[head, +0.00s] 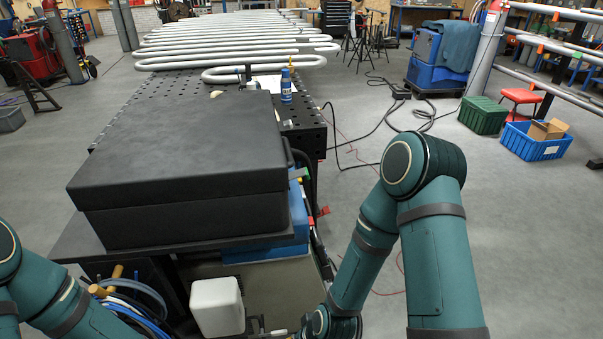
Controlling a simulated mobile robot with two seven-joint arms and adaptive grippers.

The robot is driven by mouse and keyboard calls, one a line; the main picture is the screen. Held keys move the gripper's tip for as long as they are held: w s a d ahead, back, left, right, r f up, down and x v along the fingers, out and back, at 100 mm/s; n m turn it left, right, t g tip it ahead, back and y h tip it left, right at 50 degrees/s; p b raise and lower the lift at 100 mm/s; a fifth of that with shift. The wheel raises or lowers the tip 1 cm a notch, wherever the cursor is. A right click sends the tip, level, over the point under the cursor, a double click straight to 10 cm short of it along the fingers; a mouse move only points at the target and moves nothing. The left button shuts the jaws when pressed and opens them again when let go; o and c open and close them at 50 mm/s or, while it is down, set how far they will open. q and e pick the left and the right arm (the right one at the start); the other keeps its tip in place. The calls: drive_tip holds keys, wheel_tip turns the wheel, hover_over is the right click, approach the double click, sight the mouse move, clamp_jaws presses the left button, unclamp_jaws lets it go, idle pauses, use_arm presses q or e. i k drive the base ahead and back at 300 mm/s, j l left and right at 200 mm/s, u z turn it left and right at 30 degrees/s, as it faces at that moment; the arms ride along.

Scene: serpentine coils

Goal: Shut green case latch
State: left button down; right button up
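A large dark grey case (180,155) lies flat on a dark stand in front of me, its lid down with a seam along the front. No green case shows on the stand. A dark handle (289,153) sticks out at the case's right side. I cannot make out a latch on the front. A small pale green piece (299,173) shows beside the right side; I cannot tell what it is. Only links of my two arms show, at lower left and lower right. Both grippers are out of view.
Behind the case is a black perforated table (165,95) with pale serpentine coils (235,60) and a blue bottle (286,86). A blue box (297,212) sits below the case. A green crate (483,116) and blue bin (535,142) stand on the floor at right. Cables cross the floor.

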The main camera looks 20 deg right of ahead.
sight(300, 172)
drive_tip(key=l+u, duration=0.45)
drive_tip(key=l, duration=0.5)
drive_tip(key=i+l+u, duration=0.15)
drive_tip(key=l, duration=0.3)
drive_tip(key=l+u, duration=0.15)
drive_tip(key=l, duration=0.25)
drive_tip(key=i+l+u, duration=0.15)
drive_tip(key=l, duration=0.3)
drive_tip(key=k, duration=0.05)
